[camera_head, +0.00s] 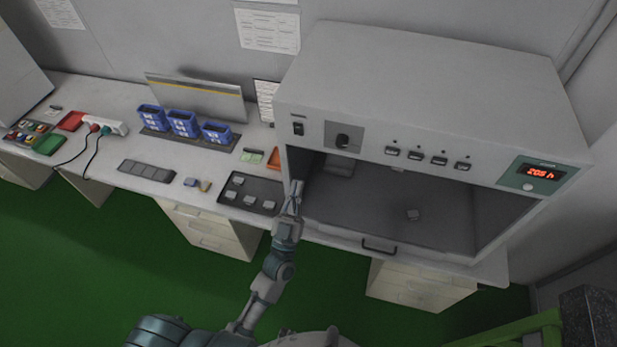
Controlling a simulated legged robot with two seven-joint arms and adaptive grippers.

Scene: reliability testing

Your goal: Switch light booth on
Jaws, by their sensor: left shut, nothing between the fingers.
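The light booth (420,75) is a large grey box on the right part of the bench, with an open, dark interior. On its front panel are a black rocker switch (298,129) at the left end, a black knob (343,141), a row of several small switches (415,156) and a red lit display (541,172). My left gripper (297,187) is shut and empty. It points up in front of the booth's left opening edge, below the rocker switch and apart from it. My right gripper is not in view.
A dark tray (265,190) with several small grey pieces lies left of my gripper. A drawer handle (379,246) is at the booth's front. Blue bins (183,124) stand further left.

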